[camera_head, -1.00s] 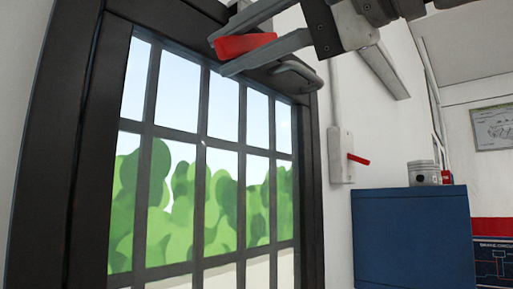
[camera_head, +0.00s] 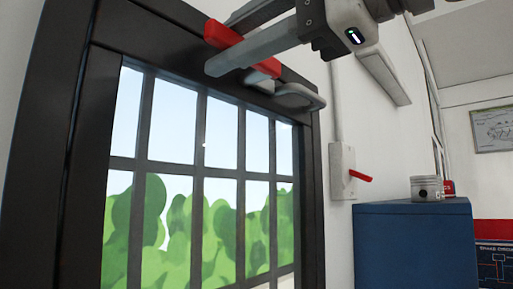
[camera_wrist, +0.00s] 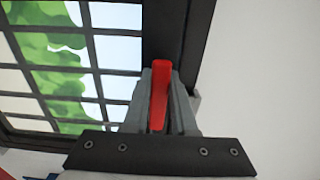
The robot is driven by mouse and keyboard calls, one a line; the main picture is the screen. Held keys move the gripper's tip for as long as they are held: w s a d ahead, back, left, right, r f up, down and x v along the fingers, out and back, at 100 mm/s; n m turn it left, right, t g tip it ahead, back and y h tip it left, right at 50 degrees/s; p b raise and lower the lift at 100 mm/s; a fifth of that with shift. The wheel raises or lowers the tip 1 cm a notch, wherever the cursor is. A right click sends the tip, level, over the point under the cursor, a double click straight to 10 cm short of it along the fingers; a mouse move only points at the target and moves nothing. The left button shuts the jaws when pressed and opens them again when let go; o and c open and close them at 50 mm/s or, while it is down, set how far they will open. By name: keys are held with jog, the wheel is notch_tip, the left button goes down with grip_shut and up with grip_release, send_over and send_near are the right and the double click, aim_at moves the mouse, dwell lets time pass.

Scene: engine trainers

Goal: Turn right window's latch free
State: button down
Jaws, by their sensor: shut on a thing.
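The red latch (camera_head: 224,38) is at the top of the dark window frame (camera_head: 82,140), slanting down to the right in the head view. My gripper (camera_head: 217,47) comes in from the upper right with one finger on each side of the latch, and it is shut on it. In the wrist view the red latch (camera_wrist: 160,95) stands upright between the two grey fingers of my gripper (camera_wrist: 161,78). The fingers hide part of the latch and its mount. A grey handle (camera_head: 300,97) sits on the frame just right of the latch.
A wall box (camera_head: 341,172) with a red lever is right of the window. A blue cabinet (camera_head: 412,245) stands below it with a metal piston (camera_head: 426,189) on top. The white wall beside the window is otherwise mostly clear.

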dwell(0.3)
jog(key=c, duration=0.7)
grip_release()
jog(key=b+v, duration=0.2)
jog(key=v, duration=1.5)
jog(key=shift+s+d, duration=0.15)
jog(key=shift+s, duration=0.05)
